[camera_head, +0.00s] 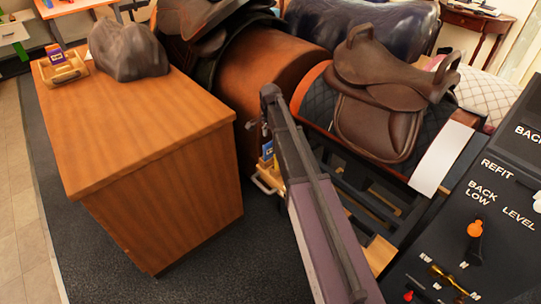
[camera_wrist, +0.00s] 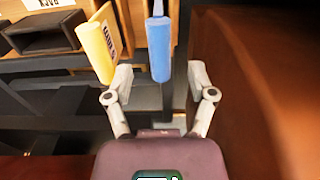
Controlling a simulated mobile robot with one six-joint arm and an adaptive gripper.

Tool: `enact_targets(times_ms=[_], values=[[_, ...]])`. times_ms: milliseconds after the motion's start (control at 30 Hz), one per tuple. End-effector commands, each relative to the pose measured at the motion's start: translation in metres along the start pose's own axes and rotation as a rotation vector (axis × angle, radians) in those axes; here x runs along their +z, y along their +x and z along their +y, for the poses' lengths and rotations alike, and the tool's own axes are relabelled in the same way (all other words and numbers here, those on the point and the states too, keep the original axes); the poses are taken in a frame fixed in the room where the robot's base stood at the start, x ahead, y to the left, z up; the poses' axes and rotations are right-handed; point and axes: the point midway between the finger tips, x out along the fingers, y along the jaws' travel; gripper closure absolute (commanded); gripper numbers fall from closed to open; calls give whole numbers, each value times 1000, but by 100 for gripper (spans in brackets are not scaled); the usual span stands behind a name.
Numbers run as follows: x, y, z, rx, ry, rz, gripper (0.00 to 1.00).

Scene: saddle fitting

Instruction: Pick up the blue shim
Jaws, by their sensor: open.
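The blue shim (camera_wrist: 158,48) stands upright in the wrist view, ahead of my gripper (camera_wrist: 160,76). My gripper's two grey fingers are spread apart, one on each side of the shim's lower end in the picture. Contact between finger and shim cannot be made out. A yellow shim (camera_wrist: 98,50) with dark lettering stands tilted, close beyond the left fingertip. In the head view, a small blue patch (camera_head: 268,148) shows beside my arm, low between the cabinet and the saddle stand; my arm hides much of that spot.
A wooden cabinet (camera_head: 150,120) stands left, bearing a grey lump (camera_head: 128,50) and a small wooden tray (camera_head: 62,72). A brown saddle (camera_head: 385,95) sits on a stand at right. A black lever panel (camera_head: 480,220) is at lower right. A brown curved surface (camera_wrist: 260,90) lies close right of my gripper.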

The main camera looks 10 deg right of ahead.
Motion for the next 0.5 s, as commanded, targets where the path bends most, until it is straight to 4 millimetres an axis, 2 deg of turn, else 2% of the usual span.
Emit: enact_targets(times_ms=[33,200,500], values=[[0,8,0,0,0,0,29],[0,21,0,0,0,0,29],[0,35,0,0,0,0,29]])
